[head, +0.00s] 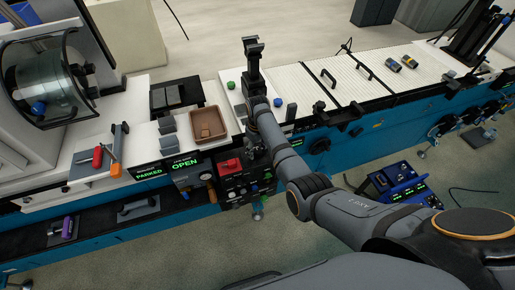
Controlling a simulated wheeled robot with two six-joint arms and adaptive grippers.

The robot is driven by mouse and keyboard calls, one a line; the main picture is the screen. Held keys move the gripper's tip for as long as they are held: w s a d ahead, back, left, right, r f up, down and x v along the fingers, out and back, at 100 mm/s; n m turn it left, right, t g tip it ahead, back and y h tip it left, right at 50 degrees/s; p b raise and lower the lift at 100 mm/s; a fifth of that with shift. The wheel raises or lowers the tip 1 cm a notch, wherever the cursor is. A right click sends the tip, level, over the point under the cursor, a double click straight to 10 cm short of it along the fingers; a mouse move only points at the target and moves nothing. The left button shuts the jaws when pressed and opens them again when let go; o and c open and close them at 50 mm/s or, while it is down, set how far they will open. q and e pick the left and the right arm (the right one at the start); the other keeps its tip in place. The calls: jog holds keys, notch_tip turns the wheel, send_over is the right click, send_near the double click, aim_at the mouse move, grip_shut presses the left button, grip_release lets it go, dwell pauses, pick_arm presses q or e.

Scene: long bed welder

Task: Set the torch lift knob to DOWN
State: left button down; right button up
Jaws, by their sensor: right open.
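My right arm reaches in from the lower right, and its gripper (252,47) is over the white bed top, open with nothing visible between its fingers. A dark control panel (236,187) with small knobs and a red block (229,165) is on the blue front of the machine, left of my right forearm. The labels there are too small to read, so I cannot tell which control is the torch lift knob or how it is set. My forearm hides part of the front beside the panel. My left gripper is not in view.
A brown tray (208,124) stands left of my forearm. A blue unit (400,186) stands on the floor at right.

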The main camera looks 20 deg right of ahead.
jog(key=shift+f, duration=0.3)
jog(key=c, duration=1.1)
jog(key=shift+c, duration=0.2)
